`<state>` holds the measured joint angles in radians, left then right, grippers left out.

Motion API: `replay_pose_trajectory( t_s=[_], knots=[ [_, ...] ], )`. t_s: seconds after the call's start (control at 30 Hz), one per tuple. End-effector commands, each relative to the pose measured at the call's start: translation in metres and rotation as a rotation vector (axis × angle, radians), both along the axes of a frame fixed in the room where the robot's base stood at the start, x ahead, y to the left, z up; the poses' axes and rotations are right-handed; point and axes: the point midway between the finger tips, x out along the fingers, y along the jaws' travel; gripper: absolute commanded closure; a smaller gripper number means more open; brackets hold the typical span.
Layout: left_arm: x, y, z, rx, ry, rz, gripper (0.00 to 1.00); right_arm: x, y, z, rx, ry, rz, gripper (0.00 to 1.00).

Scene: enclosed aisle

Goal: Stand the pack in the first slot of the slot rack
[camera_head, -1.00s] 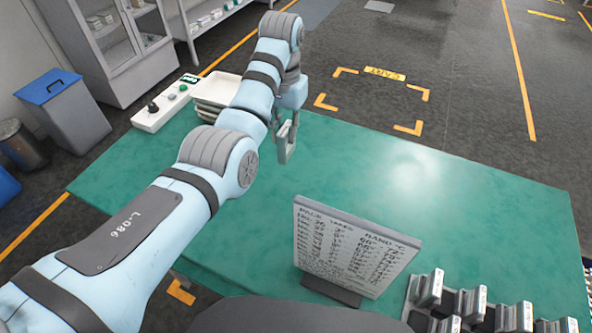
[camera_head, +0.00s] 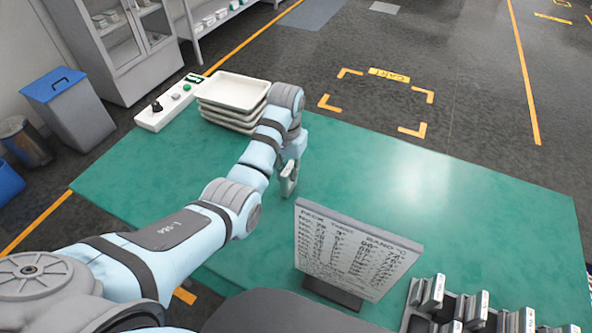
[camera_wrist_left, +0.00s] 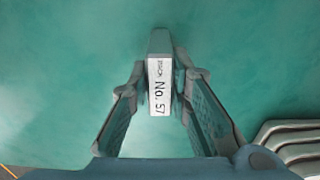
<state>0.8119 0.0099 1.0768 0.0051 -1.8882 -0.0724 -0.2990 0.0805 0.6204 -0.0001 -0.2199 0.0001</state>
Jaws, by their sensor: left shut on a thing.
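My left gripper (camera_head: 288,180) is over the green table, shut on a pack. In the head view the pack is hardly visible at the gripper. The slot rack (camera_head: 413,320) is at the bottom right of the head view, partly cut off by the frame. Several grey packs with white labels (camera_head: 432,294) stand in it. The left gripper is well to the left of the rack and farther back. My right gripper is not in view.
A sign board with a handwritten table (camera_head: 352,247) stands between my left gripper and the rack. Stacked white trays (camera_head: 235,92) and a control box (camera_head: 165,108) are at the table's back left. The table's middle and right are clear.

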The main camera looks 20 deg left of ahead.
Motion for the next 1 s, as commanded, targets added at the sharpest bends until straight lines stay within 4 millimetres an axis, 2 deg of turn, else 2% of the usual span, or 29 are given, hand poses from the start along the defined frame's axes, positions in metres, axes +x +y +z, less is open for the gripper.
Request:
replay_pose_trajectory(
  t_s=[0.37,0.4,0.5,0.8,1.0],
  knots=[
    [-0.001,0.001,-0.007,-0.001,-0.001,0.004,1.0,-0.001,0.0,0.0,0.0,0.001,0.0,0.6],
    [0.0,0.001,-0.007,-0.001,-0.002,0.003,0.76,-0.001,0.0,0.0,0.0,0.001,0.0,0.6],
    [0.0,0.001,-0.007,-0.001,-0.001,0.003,0.62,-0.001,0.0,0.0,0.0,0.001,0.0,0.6],
    [0.0,0.001,-0.006,-0.001,-0.002,0.003,0.62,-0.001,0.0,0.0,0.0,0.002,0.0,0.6],
    [0.002,-0.003,0.01,-0.001,-0.004,-0.006,0.62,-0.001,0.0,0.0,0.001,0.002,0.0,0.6]
  ],
)
